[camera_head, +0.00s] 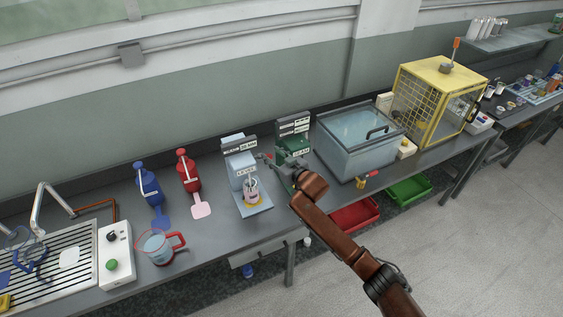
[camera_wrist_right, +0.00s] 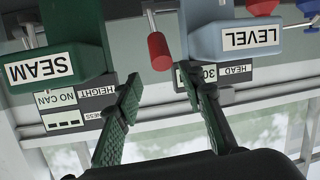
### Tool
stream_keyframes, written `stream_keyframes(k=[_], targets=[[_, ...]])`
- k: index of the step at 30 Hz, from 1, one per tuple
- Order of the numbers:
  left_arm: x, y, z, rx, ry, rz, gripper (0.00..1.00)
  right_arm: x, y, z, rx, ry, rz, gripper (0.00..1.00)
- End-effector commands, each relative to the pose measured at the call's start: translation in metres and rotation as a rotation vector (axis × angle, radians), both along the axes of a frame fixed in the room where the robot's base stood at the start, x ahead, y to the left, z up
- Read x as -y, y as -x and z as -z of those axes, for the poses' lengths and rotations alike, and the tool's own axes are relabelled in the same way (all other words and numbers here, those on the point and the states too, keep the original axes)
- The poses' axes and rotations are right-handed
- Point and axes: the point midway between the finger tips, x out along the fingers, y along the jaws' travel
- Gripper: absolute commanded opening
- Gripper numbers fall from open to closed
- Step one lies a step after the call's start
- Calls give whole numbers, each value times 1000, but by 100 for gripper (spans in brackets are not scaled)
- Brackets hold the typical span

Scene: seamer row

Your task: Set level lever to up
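The blue-grey LEVEL machine (camera_head: 243,170) stands on the bench in the head view, beside a green machine. In the right wrist view, which is upside down, its LEVEL label (camera_wrist_right: 249,37) is at the upper right. A red-handled lever (camera_wrist_right: 158,51) on a thin metal rod shows between the two machines; I cannot tell how it is set. My right gripper (camera_wrist_right: 159,76) is open, its two green fingers spread on either side of the red handle, which appears just beyond the tips. In the head view the right gripper (camera_head: 275,168) is small beside the machines. My left gripper is out of view.
The green SEAM machine (camera_wrist_right: 75,40) is close to one finger. A clear tank (camera_head: 358,140) and yellow cage (camera_head: 437,100) stand to the right. Red and blue bottles (camera_head: 188,172) and a red-handled jug (camera_head: 158,246) are to the left. A red bin (camera_head: 355,214) is under the bench.

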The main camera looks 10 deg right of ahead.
Motion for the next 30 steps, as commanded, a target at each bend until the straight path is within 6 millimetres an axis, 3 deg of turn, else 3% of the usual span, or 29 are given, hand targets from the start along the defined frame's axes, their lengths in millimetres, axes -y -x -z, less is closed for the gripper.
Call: stream_keyframes(k=[6,12,30], targets=[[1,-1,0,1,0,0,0,18,37,-10,0,-1,0,36],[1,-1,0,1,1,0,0,28,58,-16,0,-1,0,36],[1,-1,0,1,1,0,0,31,65,-18,0,-1,0,36]])
